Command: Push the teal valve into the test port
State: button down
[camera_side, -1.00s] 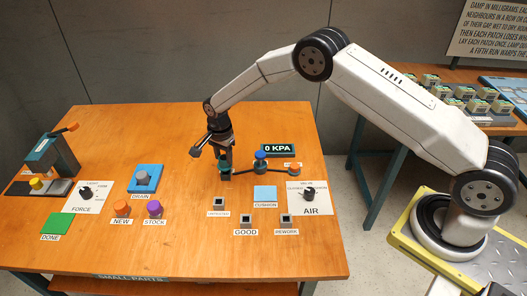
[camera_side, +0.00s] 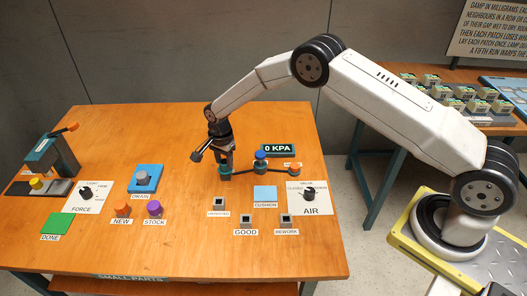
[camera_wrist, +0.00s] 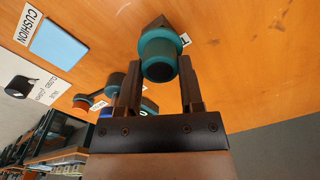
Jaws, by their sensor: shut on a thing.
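The teal valve (camera_wrist: 160,68) is between the two fingers of my gripper (camera_wrist: 160,75) in the wrist view, with a dark round end facing the camera. My gripper is shut on it. A wider teal ring (camera_wrist: 166,42) and a dark base (camera_wrist: 156,22) show behind the valve, where it meets the test port. In the side view my gripper (camera_side: 226,166) points down over the teal port (camera_side: 225,172) at the left end of a dark manifold. The fingers hide most of the valve there, and I cannot tell how deep it sits.
A blue knob (camera_side: 260,155) and an orange piece (camera_side: 291,165) stand on the manifold to the right. A 0 KPA display (camera_side: 278,149) is behind. The blue cushion pad (camera_side: 265,192), air dial (camera_side: 309,193) and small dark sockets (camera_side: 246,219) are in front.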

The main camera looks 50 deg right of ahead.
aim_at(225, 162)
jog(key=shift+f, duration=0.35)
jog(key=shift+c, duration=0.7)
grip_release()
jog(key=shift+r, duration=0.15)
jog(key=shift+r, duration=3.75)
jog(key=shift+r, duration=0.1)
